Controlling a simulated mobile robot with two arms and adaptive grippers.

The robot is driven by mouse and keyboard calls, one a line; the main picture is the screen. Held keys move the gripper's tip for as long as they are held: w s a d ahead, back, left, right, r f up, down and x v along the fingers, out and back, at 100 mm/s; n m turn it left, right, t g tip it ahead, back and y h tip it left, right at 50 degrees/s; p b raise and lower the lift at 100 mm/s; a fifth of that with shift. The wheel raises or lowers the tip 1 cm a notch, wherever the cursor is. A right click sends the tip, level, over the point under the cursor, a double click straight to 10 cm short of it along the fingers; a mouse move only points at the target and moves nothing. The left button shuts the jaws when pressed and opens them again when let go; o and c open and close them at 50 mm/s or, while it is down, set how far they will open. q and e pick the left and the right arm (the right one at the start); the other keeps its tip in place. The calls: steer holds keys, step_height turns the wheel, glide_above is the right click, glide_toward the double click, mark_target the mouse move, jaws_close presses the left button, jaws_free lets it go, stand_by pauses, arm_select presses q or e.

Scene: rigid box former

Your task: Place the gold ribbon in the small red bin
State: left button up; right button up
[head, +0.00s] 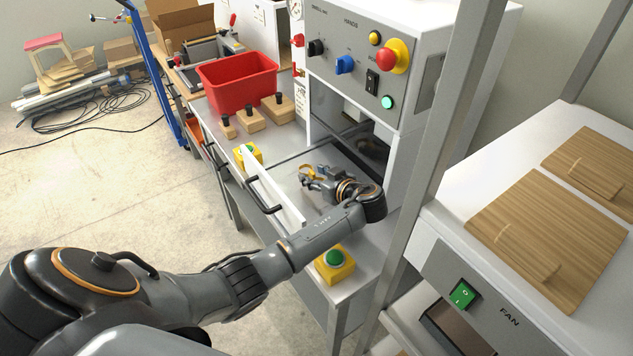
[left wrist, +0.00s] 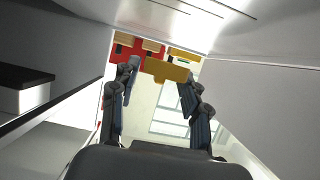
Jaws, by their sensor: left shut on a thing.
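The gold ribbon (head: 308,172) is at the tip of my left gripper (head: 312,178), over the metal work surface of the machine. In the left wrist view the gold ribbon (left wrist: 166,70) sits between the two fingertips of my left gripper (left wrist: 160,75), which is shut on it. The small red bin (head: 237,84) stands on the bench behind and to the left of the gripper, upright, with its top open. Red (left wrist: 122,52) also shows beyond the fingers in the left wrist view, probably the bin. My right gripper is not in view.
Wooden blocks with black knobs (head: 250,121) stand in front of the bin. A white bar with a black handle (head: 270,190) runs along the bench front, between two yellow button boxes (head: 335,264). The machine's control panel (head: 360,60) overhangs on the right.

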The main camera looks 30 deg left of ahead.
arm_select(q)
steer(key=shift+w+f, duration=0.3)
steer(key=shift+f, duration=0.35)
steer(key=shift+f+p, duration=0.55)
steer(key=shift+f, duration=0.6)
steer(key=shift+f, duration=0.2)
steer(key=o, duration=0.7)
steer(key=shift+r, duration=0.1)
